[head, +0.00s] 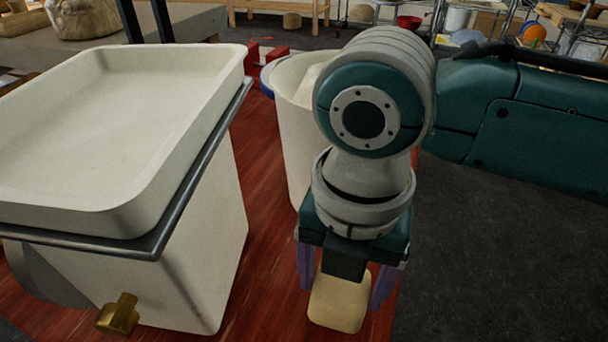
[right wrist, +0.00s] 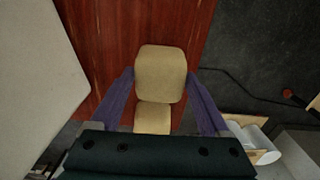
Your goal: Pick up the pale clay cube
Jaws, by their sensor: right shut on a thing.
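The pale clay cube (head: 340,302) is tan with rounded edges and sits between the purple fingers of my right gripper (head: 344,293). In the right wrist view, the cube (right wrist: 160,70) shows two faces, and the fingers of the right gripper (right wrist: 160,80) are against its left and right sides. The right gripper is shut on the cube and points down over red wooden boards. I cannot tell whether the cube is clear of the surface below. My wrist hides the cube's upper part in the head view. My left gripper is not in view.
A white tub (head: 200,270) with a brass tap (head: 119,314) stands left of my gripper, with a shallow white tray (head: 100,130) on top. A white bucket (head: 294,115) stands behind my right wrist. Dark floor (head: 480,260) lies open at the right.

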